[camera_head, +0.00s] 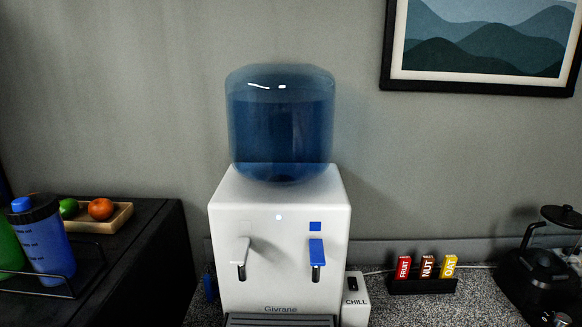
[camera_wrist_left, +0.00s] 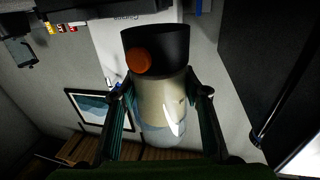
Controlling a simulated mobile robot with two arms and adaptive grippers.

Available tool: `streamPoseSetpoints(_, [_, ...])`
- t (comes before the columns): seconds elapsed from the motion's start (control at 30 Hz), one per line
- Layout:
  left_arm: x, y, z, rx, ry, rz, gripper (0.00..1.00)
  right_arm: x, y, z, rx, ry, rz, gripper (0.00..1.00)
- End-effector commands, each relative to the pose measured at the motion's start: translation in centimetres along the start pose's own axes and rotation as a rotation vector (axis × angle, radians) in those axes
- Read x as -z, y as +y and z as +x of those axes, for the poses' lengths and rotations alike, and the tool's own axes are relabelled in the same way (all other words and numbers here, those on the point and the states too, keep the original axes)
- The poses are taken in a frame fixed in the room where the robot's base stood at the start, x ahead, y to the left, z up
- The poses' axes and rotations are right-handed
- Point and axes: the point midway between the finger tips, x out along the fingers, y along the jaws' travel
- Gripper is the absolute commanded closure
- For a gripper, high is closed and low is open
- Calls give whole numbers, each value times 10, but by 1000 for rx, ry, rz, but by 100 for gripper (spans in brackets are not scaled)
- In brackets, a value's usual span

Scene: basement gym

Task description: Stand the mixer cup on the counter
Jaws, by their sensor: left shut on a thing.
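The mixer cup shows only in the left wrist view, with a pale translucent body (camera_wrist_left: 162,105), a black lid (camera_wrist_left: 165,45) and an orange cap (camera_wrist_left: 138,61). My left gripper (camera_wrist_left: 160,95) is shut on its body, one finger on each side. The wrist picture shows the room upside down, and the lid points toward the picture's top; I cannot tell the cup's exact tilt. The speckled counter (camera_head: 470,300) shows in the head view around the water dispenser (camera_head: 280,240). Neither gripper is in the head view, and my right gripper is in no view.
A snack box with several bars (camera_head: 425,285) and a dark appliance (camera_head: 545,270) stand on the counter. A blue bottle (camera_head: 48,245) in a wire rack and a fruit tray (camera_head: 115,218) stand on the black surface at left. A small white CHILL box (camera_head: 355,300) is beside the dispenser.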

Motion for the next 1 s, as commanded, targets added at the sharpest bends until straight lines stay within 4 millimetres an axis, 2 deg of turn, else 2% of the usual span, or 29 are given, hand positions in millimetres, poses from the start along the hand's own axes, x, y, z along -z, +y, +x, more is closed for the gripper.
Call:
streamPoseSetpoints(0.2, [-8,-10,0,137,1,-4,92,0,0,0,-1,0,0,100])
streamPoseSetpoints(0.4, [-13,-13,-1,202,-5,-1,92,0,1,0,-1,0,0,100])
streamPoseSetpoints(1.0, [-13,-14,-1,211,-6,2,92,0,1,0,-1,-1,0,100])
